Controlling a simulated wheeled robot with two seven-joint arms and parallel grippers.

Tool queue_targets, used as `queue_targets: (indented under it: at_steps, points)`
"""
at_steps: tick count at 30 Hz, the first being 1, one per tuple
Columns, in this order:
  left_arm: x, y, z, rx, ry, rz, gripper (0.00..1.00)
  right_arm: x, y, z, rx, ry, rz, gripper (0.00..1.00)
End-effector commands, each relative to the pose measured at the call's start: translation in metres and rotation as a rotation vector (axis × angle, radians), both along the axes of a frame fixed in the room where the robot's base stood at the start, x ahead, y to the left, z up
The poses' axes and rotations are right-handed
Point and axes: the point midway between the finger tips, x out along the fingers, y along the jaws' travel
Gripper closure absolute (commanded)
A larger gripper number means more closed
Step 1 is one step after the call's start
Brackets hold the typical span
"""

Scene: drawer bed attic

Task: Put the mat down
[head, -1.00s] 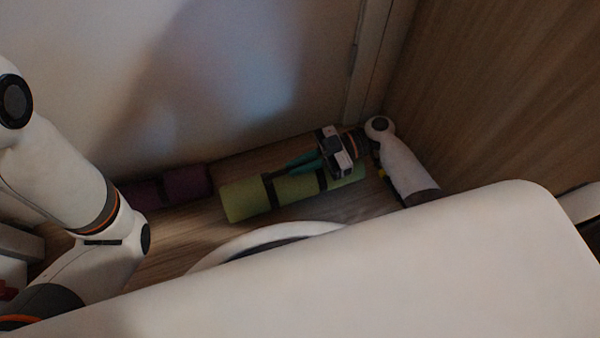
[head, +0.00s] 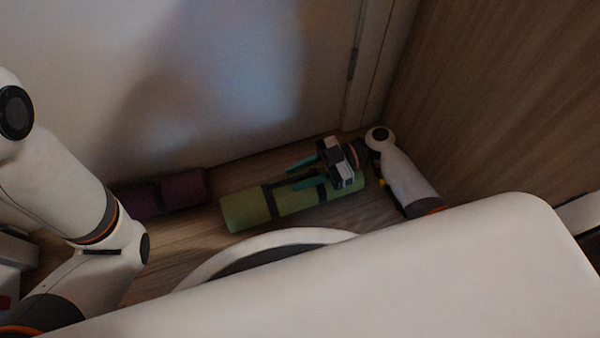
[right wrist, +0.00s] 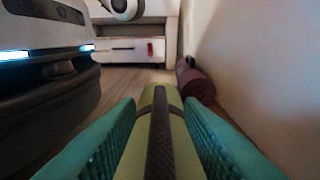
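The rolled green mat (head: 243,208) with dark straps lies on the wooden floor beside the white wall in the head view. My right gripper (head: 307,174) is open above the mat, its two teal fingers spread apart. In the right wrist view the green mat (right wrist: 176,98) with its dark strap shows between the fingers (right wrist: 160,135), and neither finger visibly grips it. A rolled purple mat (head: 178,190) lies on the floor to the left; it also shows in the right wrist view (right wrist: 197,88). My left arm is at the left, but its gripper is out of view.
The white wall (head: 200,80) runs behind both mats, and a wooden panel (head: 490,100) stands at the right. A white drawer unit (right wrist: 128,50) shows beyond the mats in the right wrist view. Some bare floor (head: 185,230) lies between the mats and my base.

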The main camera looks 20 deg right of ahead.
Motion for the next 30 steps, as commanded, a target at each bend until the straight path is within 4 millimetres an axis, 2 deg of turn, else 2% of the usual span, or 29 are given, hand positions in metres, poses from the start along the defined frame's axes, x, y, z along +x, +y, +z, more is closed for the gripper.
queue_targets:
  at_steps: [6, 12, 17, 30]
  points:
    - [0.000, 0.000, 0.022, 0.000, 0.001, 0.000, 0.66, 0.002, -0.037, 0.010, -0.003, 0.003, -0.002, 0.66]
    - [0.000, 0.000, 0.031, 0.000, 0.001, 0.001, 0.66, 0.003, -0.063, 0.012, -0.003, 0.000, -0.002, 0.66]
    - [0.000, 0.000, 0.032, 0.000, 0.001, 0.001, 0.66, 0.003, -0.070, 0.011, 0.000, 0.000, -0.001, 0.66]
    - [0.000, 0.000, 0.031, 0.000, 0.001, 0.001, 0.66, 0.003, -0.069, 0.011, -0.001, -0.001, -0.001, 0.66]
